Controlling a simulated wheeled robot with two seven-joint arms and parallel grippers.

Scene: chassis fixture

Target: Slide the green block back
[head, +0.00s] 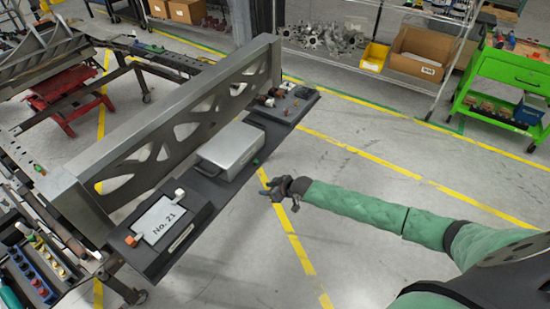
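A small green piece (256,162), which looks like the green block, sits at the front edge of the dark fixture shelf (215,190). It is beside the lower right corner of a silver box (231,148). My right gripper (268,190) is dark and reaches in from the right on a green-sleeved arm. It is just below and right of the green piece in the picture, apart from it. The fingers are too small to tell whether they are open or shut, and I see nothing held in them. My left gripper is not in view.
A long grey chassis beam (165,125) with cutouts stands behind the shelf. A "No. 21" plate (160,218) lies on the shelf's near end, and small parts (282,100) on its far end. A green cart (510,72) is far right. Open floor surrounds my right arm.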

